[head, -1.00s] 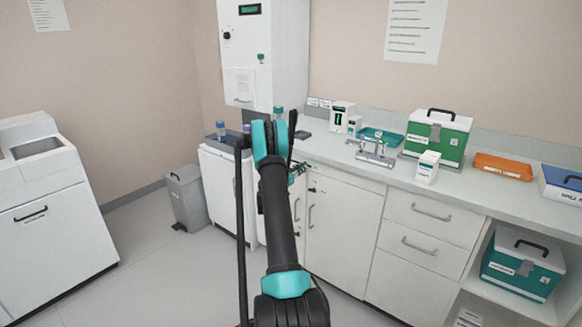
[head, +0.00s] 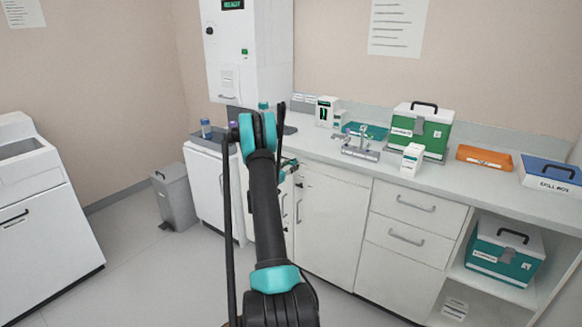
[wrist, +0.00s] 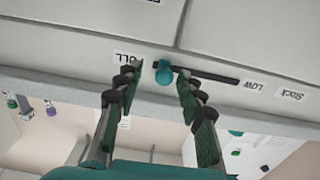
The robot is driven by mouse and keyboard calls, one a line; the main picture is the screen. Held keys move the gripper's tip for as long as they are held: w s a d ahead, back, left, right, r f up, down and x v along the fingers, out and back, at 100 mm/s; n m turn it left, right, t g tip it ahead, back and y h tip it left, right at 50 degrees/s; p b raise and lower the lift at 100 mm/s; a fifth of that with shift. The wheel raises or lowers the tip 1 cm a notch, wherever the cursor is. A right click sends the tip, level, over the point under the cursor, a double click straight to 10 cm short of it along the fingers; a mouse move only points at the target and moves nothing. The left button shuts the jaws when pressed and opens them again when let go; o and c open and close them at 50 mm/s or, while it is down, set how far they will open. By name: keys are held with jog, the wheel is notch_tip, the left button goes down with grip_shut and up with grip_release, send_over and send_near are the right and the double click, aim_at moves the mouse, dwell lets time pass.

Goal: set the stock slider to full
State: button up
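In the wrist view, a slider with a round teal knob (wrist: 163,73) and a dark straight track (wrist: 210,77) is on a pale front. The knob is at the track's end beside the FULL label (wrist: 127,59), which a finger partly covers. The LOW label (wrist: 253,86) is at the other end, with the STOCK label (wrist: 290,95) beyond it. My gripper (wrist: 156,77) is open, with one fingertip on each side of the knob and visible gaps; contact cannot be told. In the head view my arm hides the slider and most of my gripper.
A grey bin (head: 173,196) stands on the floor at left. Open floor lies between the bin and the left white unit (head: 40,215).

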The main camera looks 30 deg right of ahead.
jog(key=v, duration=1.1)
jog(key=shift+s+a, duration=0.2)
jog(key=shift+a, duration=0.15)
jog(key=shift+a, duration=0.1)
